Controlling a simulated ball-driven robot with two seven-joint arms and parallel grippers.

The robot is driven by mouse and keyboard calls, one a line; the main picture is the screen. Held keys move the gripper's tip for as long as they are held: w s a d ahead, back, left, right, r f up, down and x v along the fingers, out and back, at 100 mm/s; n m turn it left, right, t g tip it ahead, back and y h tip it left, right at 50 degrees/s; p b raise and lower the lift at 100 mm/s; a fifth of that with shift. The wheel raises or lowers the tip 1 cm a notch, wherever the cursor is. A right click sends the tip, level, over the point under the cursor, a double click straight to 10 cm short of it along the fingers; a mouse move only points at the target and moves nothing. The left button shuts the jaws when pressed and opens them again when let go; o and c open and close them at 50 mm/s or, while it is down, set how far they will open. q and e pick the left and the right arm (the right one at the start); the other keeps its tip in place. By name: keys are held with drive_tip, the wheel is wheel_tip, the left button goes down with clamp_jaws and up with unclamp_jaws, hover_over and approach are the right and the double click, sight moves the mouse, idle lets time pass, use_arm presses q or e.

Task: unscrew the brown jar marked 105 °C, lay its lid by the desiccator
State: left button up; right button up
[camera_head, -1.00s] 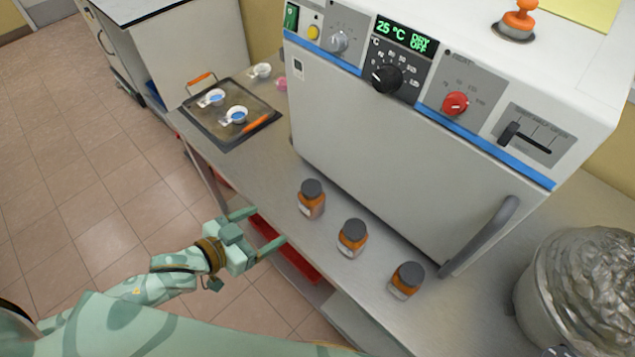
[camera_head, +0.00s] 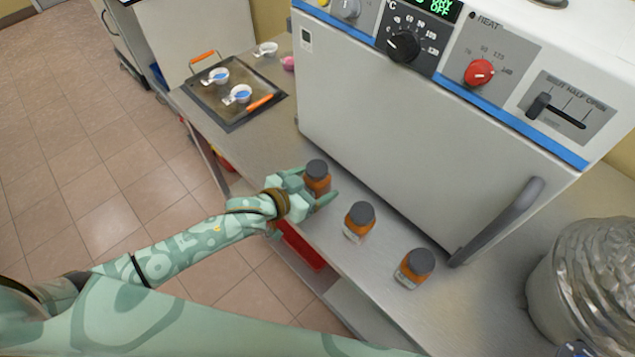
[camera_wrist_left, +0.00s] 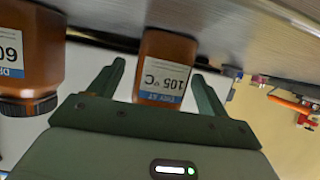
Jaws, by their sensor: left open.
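The brown jar marked 105 °C (camera_head: 318,182) stands upright with its dark lid (camera_head: 317,168) on, the leftmost of three jars in the head view. Its label (camera_wrist_left: 165,80) reads "DRY AT 105 °C" in the left wrist view, where the picture is turned over. My left gripper (camera_head: 322,194) is open, its two fingers on either side of this jar. The wrist view shows the jar between the fingers (camera_wrist_left: 160,85), with a gap visible on each side. My right gripper is not in view. I do not make out a desiccator for certain.
Two more brown jars (camera_head: 359,222) (camera_head: 414,268) stand to the right; the nearer shows "60" in the wrist view (camera_wrist_left: 30,55). The oven (camera_head: 400,140) rises close behind. A tray (camera_head: 234,123) with small dishes lies left. A foil-covered container (camera_head: 590,290) stands right.

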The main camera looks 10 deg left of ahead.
sight(310, 177)
use_arm(q)
drive_tip(key=shift+w+d+f, duration=0.3)
drive_tip(key=shift+w, duration=0.15)
drive_tip(key=shift+r, duration=0.1)
drive_tip(key=shift+c, duration=0.4)
drive_tip(key=c, duration=1.1)
drive_tip(key=shift+r, duration=0.1)
drive_tip(key=shift+r, duration=0.25)
wheel_tip(310, 177, up, 3)
drive_tip(key=shift+f+p, duration=0.15)
drive_tip(key=shift+p, duration=0.65)
drive_tip(key=s+a+r+p, duration=0.1)
drive_tip(key=s+r, duration=0.2)
drive_tip(key=s, duration=0.1)
drive_tip(key=s+r+p, duration=0.2)
drive_tip(key=s+r, duration=0.1)
drive_tip(key=s, duration=0.2)
drive_tip(key=s+a+r+p, duration=0.1)
drive_tip(key=s+r, duration=0.2)
drive_tip(key=s, duration=0.2)
drive_tip(key=shift+a+r+p, duration=0.3)
drive_tip(key=shift+p, duration=0.05)
